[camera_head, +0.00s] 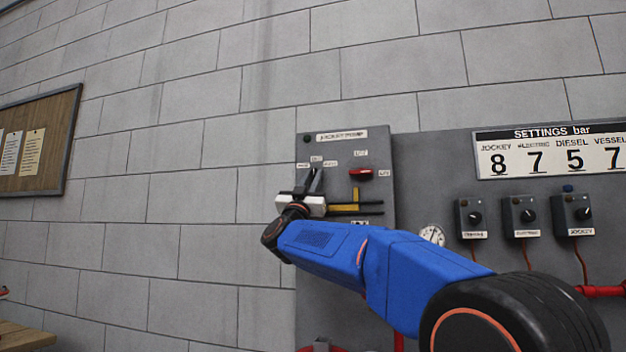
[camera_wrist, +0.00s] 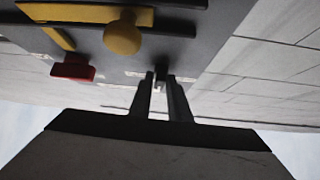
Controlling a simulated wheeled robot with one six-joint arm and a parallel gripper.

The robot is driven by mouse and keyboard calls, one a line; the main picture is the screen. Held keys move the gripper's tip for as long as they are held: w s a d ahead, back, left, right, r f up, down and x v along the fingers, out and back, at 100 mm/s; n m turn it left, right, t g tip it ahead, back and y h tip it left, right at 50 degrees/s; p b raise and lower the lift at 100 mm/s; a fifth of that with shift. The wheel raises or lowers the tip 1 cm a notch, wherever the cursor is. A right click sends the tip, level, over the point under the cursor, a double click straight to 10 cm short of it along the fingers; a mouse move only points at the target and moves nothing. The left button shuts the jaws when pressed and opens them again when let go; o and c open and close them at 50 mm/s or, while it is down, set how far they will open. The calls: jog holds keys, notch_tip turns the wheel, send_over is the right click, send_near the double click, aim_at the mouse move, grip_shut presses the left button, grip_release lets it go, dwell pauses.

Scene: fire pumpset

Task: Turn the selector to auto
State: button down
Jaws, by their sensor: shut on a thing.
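The grey jockey pump panel (camera_head: 345,148) is on the wall, with small white labels around the spot where my fingers are. My gripper (camera_head: 315,181) is at the panel's left part, its dark fingers against the panel face. In the wrist view my gripper (camera_wrist: 160,80) is closed in on a small selector (camera_wrist: 159,86), of which only a light sliver shows between the fingers. The selector's pointing direction is hidden, and the label words are too small to read surely.
Right of my fingers are a red handle (camera_head: 361,173) and a yellow bar (camera_head: 356,199). The wrist view shows the red handle (camera_wrist: 72,67) and a round yellow knob (camera_wrist: 122,39) close by. Further right are a gauge (camera_head: 432,235) and several switch boxes (camera_head: 521,216).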

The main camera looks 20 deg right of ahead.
jog(key=m+g+h, duration=0.1)
jog(key=m+g, duration=0.1)
jog(key=m, duration=0.1)
jog(key=m+g+h, duration=0.2)
jog(key=m+g, duration=0.1)
jog(key=m+g+h, duration=0.1)
jog(key=m+g, duration=0.2)
jog(key=m, duration=0.1)
jog(key=shift+w+a+h, duration=0.2)
jog(key=shift+h, duration=0.1)
jog(key=shift+r+m+g, duration=0.1)
jog(key=shift+m+g, duration=2.3)
jog(key=shift+m, duration=0.6)
jog(key=c, duration=1.8)
grip_release()
jog(key=shift+a, duration=0.15)
jog(key=v, duration=1.7)
jog(key=shift+a, duration=0.15)
